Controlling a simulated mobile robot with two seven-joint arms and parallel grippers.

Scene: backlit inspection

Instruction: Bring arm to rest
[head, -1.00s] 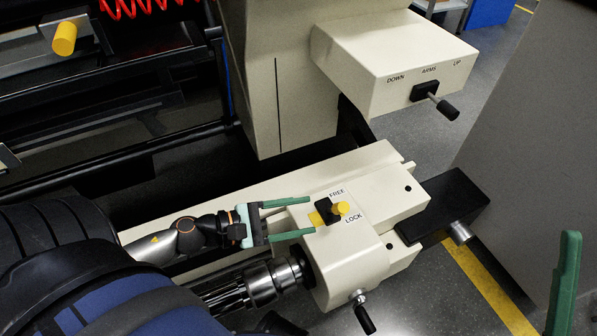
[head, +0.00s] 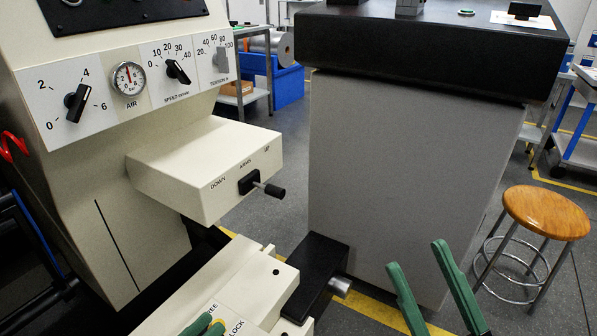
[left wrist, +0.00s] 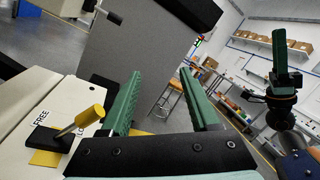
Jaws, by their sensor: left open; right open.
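My left gripper (head: 205,326) shows only its green fingertips at the bottom edge of the head view, over the cream machine block with the FREE/LOCK label. In the left wrist view the left gripper (left wrist: 160,78) is open with nothing between its fingers. The yellow-knobbed lever (left wrist: 85,121) stands just left of the fingers, outside them; its yellow knob (head: 218,317) is partly hidden in the head view. My right gripper (head: 416,256) is open and empty, raised at the lower right. One finger of it shows in the left wrist view (left wrist: 280,55).
A cream box with the ARMS lever (head: 262,187) juts out above the block. A black block (head: 318,272) sits at its end. A grey cabinet (head: 400,170) with a black top stands behind. A wooden stool (head: 545,212) stands at right, with open floor around it.

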